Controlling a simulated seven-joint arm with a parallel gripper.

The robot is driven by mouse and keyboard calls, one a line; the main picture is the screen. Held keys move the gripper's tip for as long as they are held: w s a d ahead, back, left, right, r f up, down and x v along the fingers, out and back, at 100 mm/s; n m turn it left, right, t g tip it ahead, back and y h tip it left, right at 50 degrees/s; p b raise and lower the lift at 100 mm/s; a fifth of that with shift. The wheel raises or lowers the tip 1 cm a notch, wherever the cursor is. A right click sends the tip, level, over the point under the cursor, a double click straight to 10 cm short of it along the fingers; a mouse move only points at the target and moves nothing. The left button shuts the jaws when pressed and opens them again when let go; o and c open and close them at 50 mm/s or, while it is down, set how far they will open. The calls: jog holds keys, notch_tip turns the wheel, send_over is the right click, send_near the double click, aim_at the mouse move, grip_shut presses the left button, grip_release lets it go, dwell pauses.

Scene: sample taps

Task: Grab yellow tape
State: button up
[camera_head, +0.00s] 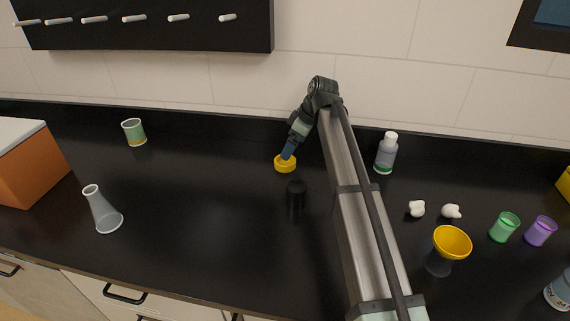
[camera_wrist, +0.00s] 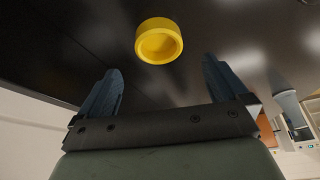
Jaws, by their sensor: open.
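The yellow tape (camera_head: 285,164) is a small, thick yellow roll on the black counter, near the middle of the head view. In the wrist view the yellow tape (camera_wrist: 159,41) lies ahead of the fingers, roughly centred between them. My gripper (camera_head: 288,153) reaches down at the tape, and its blue fingers overlap the tape's upper edge in the head view. In the wrist view my gripper (camera_wrist: 168,82) is open and empty, with a finger on either side. The tape stands beyond the fingertips there, not between them.
A black cylinder (camera_head: 296,199) stands just in front of the tape. A white bottle with a green base (camera_head: 386,154) stands right of my arm. The counter left of the tape is clear.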

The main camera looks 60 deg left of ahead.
aim_at(285, 163)
jog(key=shift+x, duration=3.55)
jog(key=shift+w+d, duration=0.1)
jog(key=shift+c, duration=0.5)
jog(key=c, duration=1)
